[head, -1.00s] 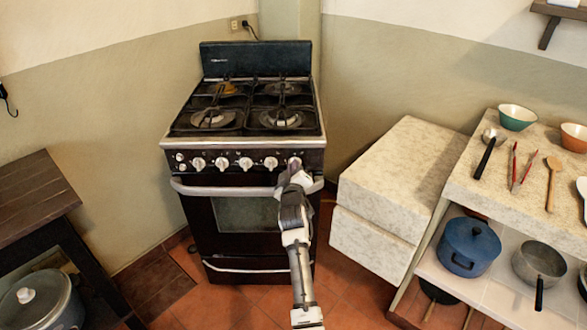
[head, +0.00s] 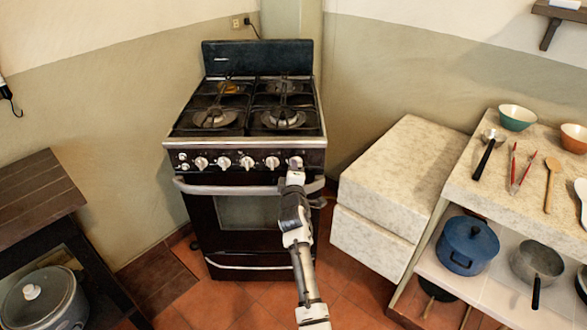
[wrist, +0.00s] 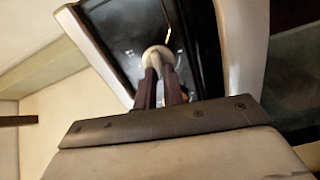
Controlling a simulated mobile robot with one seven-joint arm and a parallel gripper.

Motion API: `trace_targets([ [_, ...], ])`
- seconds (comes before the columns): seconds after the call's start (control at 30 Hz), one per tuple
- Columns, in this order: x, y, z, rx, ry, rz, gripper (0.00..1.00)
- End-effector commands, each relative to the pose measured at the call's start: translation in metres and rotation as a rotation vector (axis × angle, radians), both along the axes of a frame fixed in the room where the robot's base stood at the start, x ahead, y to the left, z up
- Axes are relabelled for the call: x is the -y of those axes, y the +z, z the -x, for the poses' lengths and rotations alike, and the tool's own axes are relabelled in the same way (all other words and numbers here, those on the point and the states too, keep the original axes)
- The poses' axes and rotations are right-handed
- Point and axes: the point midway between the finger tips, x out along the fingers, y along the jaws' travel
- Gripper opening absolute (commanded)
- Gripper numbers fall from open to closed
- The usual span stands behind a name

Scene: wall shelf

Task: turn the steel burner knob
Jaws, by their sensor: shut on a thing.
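The stove's front panel carries a row of several pale steel burner knobs. The rightmost knob (head: 295,162) is at my gripper (head: 295,171), which reaches up to it from below and in front. In the wrist view the round pale knob (wrist: 157,56) sits between the tips of two dark fingers, and my gripper (wrist: 159,74) is shut on it. The fingers hide part of the knob, and its pointer mark cannot be read. The stove (head: 250,180) is dark, with a steel trim and an oven door below.
An oven handle bar (head: 225,190) runs just below the knobs, close to my gripper. A pale stone block (head: 400,165) stands right of the stove. A counter at right holds bowls and utensils, with a blue pot (head: 468,247) below. A dark table (head: 35,195) is at left.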

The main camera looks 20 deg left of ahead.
Motion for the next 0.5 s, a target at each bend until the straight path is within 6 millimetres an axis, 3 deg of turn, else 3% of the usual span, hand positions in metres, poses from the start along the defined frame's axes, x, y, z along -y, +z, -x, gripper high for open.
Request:
trace_targets([
  [0.4,0.0001,-0.0002,0.0000,0.002,0.000,0.007,0.00],
  [0.43,0.0001,-0.0003,0.0000,0.002,0.000,0.007,0.11],
  [0.5,0.0001,-0.0002,0.0000,0.002,0.000,0.007,0.20],
])
